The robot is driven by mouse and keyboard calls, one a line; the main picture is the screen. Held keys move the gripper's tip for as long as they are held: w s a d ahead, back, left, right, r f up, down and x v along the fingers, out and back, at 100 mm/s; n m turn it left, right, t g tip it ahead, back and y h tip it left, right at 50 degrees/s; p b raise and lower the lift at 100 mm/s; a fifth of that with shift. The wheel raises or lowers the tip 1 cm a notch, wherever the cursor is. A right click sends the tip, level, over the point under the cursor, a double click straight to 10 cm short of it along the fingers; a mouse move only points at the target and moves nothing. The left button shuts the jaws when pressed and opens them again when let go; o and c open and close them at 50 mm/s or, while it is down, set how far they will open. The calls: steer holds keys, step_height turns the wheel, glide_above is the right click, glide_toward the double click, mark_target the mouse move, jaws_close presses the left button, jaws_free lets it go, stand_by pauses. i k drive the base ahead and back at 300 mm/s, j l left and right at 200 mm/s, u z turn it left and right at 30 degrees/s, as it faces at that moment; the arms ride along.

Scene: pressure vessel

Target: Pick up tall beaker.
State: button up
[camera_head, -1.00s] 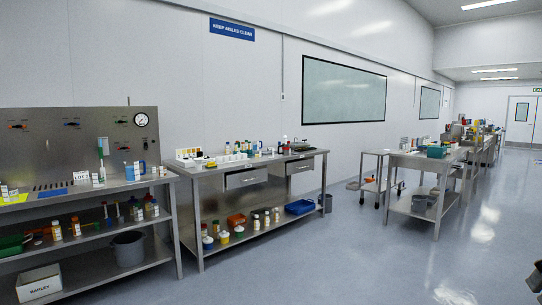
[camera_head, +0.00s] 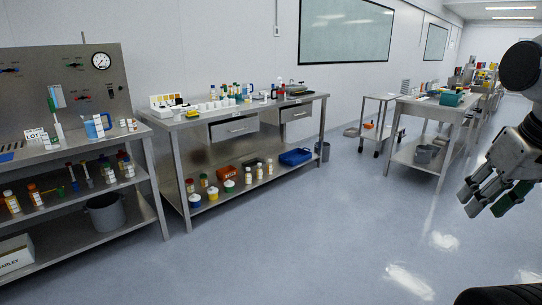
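I cannot make out a tall beaker for certain among the small items in the head view. A blue-tinted jug-like vessel (camera_head: 97,127) stands upright on the left steel bench (camera_head: 140,137). Small bottles and other containers crowd the back of the middle steel bench (camera_head: 200,121), too small to tell apart. My gripper (camera_head: 487,198) hangs at the right edge over open floor, far from both benches. Its fingers point down and left, stand apart, and hold nothing.
A grey bucket (camera_head: 105,213) is on the left bench's lower shelf. A blue tray (camera_head: 296,157) is on the middle bench's lower shelf. A small cart (camera_head: 377,98) and another steel table (camera_head: 437,107) stand farther right. The floor (camera_head: 310,240) before them is clear.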

mark_target(263, 94)
steer(key=i, duration=3.05)
steer(key=i+u, duration=0.2)
steer(key=i, duration=0.3)
steer(key=i+l+u, duration=0.15)
steer(key=i, duration=0.3)
steer(key=i+l+u, duration=0.2)
steer(key=i, duration=0.3)
steer(key=i+l+u, duration=0.15)
steer(key=i, duration=0.3)
steer(key=i+l+u, duration=0.2)
steer(key=i+l, duration=0.15)
steer(key=i, duration=0.1)
